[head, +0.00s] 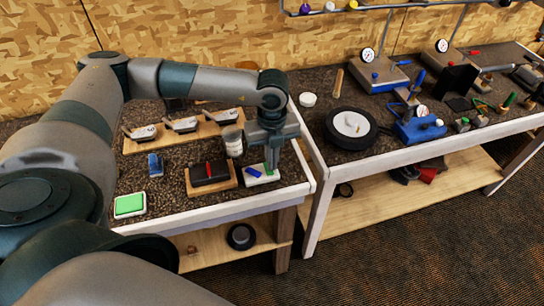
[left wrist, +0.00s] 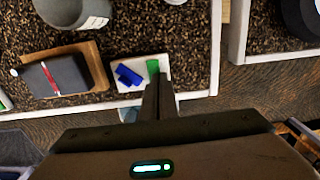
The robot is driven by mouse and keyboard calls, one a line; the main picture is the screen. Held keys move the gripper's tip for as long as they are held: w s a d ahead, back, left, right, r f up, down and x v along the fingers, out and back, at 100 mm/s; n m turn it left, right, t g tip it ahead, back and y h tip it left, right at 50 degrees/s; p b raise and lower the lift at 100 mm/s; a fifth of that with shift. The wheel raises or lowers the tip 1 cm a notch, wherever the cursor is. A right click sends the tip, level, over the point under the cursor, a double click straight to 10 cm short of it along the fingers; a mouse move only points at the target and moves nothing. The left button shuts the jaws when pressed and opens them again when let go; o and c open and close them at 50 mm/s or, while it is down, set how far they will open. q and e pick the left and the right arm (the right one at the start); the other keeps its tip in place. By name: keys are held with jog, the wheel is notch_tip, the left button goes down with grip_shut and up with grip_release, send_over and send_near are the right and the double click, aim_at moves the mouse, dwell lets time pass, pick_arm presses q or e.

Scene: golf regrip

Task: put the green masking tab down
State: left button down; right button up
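The green masking tab (head: 268,168) is at the tips of my left gripper (head: 272,164), low over a small white tray (head: 257,180). In the left wrist view, the tab (left wrist: 153,68) sticks out past the fingertips (left wrist: 158,82), which are nearly together and look shut on it. The tab lies over the tray's right part; I cannot tell whether it touches the tray. A blue piece (left wrist: 128,75) lies in the tray, left of the tab. My right gripper is not in view.
A dark block with a red marker (head: 209,171) sits on a wooden board left of the tray. A grey cup (head: 232,142) stands behind. A green pad (head: 130,205) is at the front left. The table's white front edge (head: 235,209) is close to the tray.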

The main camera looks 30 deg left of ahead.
pick_arm(q)
jog(key=shift+f, duration=0.1)
jog(key=shift+f, duration=0.1)
jog(key=shift+f+b, duration=0.1)
jog(key=shift+b, duration=0.2)
jog(key=c, duration=2.1)
grip_release()
